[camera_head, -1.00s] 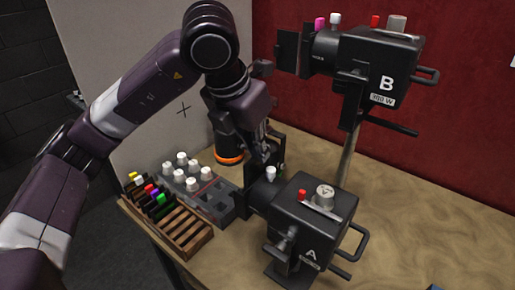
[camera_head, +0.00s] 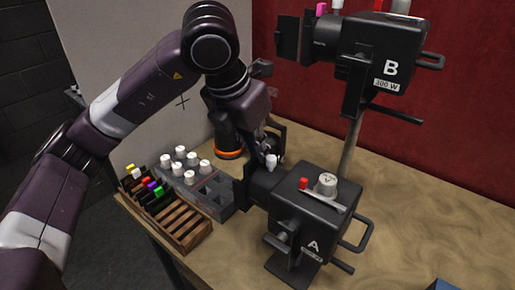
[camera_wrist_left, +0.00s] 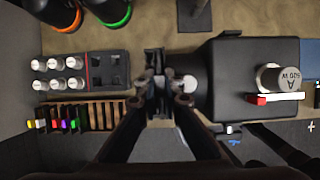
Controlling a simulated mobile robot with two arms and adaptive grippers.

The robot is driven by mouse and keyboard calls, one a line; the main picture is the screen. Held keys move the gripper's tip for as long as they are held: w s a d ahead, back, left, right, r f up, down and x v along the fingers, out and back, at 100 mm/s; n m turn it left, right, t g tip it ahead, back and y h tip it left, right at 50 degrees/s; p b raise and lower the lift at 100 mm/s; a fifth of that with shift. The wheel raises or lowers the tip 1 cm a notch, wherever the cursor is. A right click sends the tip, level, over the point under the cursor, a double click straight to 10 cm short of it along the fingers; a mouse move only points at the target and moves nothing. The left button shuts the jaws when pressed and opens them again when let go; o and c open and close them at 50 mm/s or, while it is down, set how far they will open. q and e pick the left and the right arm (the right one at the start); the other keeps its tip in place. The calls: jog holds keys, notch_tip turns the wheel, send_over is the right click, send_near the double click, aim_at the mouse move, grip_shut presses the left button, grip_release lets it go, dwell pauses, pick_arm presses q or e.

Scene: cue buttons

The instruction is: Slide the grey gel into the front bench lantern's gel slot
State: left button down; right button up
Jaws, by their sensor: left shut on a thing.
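The front bench lantern (camera_head: 312,215) is a black box marked A, with a short barrel facing left and a white knob (camera_head: 271,161) on the barrel. It also shows in the left wrist view (camera_wrist_left: 245,80). My left gripper (camera_head: 261,148) is shut, pointing down over the front end of the barrel, beside the white knob. In the left wrist view its fingertips (camera_wrist_left: 161,88) are close together over the dark slot area. The grey gel in it is almost wholly hidden by the fingers. I cannot tell how far it is in the slot. My right gripper is not in view.
A wooden rack (camera_head: 188,232) with several coloured gel tabs stands left of the lantern, beside a grey tray (camera_head: 212,186) of white knobs. Lantern B (camera_head: 385,50) stands higher behind on a pole. Bare table (camera_head: 430,200) lies to the right.

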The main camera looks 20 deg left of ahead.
pick_arm(q)
jog(key=shift+f, duration=0.35)
jog(key=c, duration=2)
grip_release()
jog(key=shift+s, duration=0.1)
jog(key=shift+s+r, duration=0.1)
jog(key=shift+r, duration=0.35)
jog(key=v, duration=1.1)
jog(key=shift+a+r, duration=0.15)
